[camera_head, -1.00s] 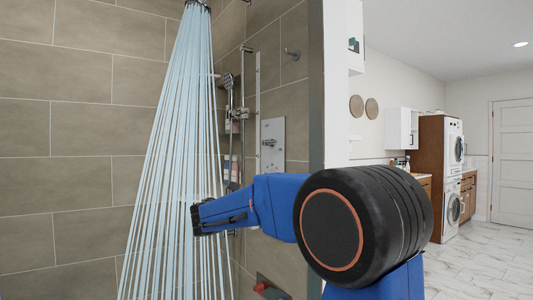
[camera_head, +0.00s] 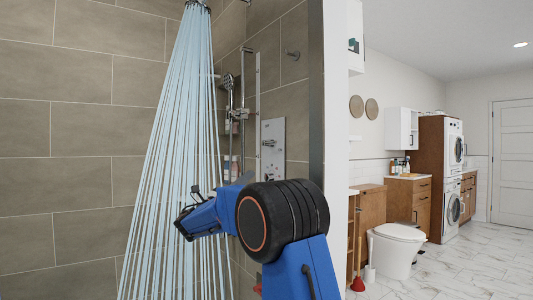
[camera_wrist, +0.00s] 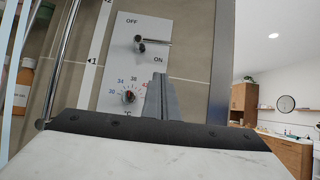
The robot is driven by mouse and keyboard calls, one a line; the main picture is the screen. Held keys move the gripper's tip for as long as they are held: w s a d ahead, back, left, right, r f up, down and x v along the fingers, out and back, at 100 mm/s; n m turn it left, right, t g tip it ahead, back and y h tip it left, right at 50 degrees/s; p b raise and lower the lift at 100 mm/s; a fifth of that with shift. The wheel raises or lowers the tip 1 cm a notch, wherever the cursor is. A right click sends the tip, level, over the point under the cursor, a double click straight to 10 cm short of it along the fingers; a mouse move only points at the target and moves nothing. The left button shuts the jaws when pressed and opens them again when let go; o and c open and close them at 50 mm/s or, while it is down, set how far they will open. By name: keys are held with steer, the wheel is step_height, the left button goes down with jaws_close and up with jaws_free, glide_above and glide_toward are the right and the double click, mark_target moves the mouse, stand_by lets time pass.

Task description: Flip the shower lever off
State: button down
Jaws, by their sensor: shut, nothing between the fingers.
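The shower lever (camera_wrist: 155,42) is a small metal bar on a pale control panel (camera_wrist: 113,50); it points right, roughly level, between the OFF mark above and the ON mark below. In the head view the panel (camera_head: 273,135) is on the tiled wall, with the lever (camera_head: 269,143) small on it. Water (camera_head: 175,130) streams from the shower head (camera_head: 197,4). My gripper (camera_wrist: 160,80) is shut and empty; in the wrist view its tips appear below the lever, apart from it in the picture. In the head view my gripper (camera_head: 179,224) is by the water streams.
A temperature dial (camera_wrist: 129,97) is below the lever on the panel. A hand shower (camera_head: 228,82) on a rail and bottles (camera_wrist: 20,83) are left of the panel. A wall end (camera_head: 316,90) stands right of the shower. A toilet (camera_head: 397,248) is beyond it.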

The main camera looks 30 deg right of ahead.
mark_target(272, 143)
steer(key=a+r+x, duration=0.1)
steer(key=r+x, duration=0.1)
steer(key=x, duration=1)
steer(key=shift+r, duration=0.35)
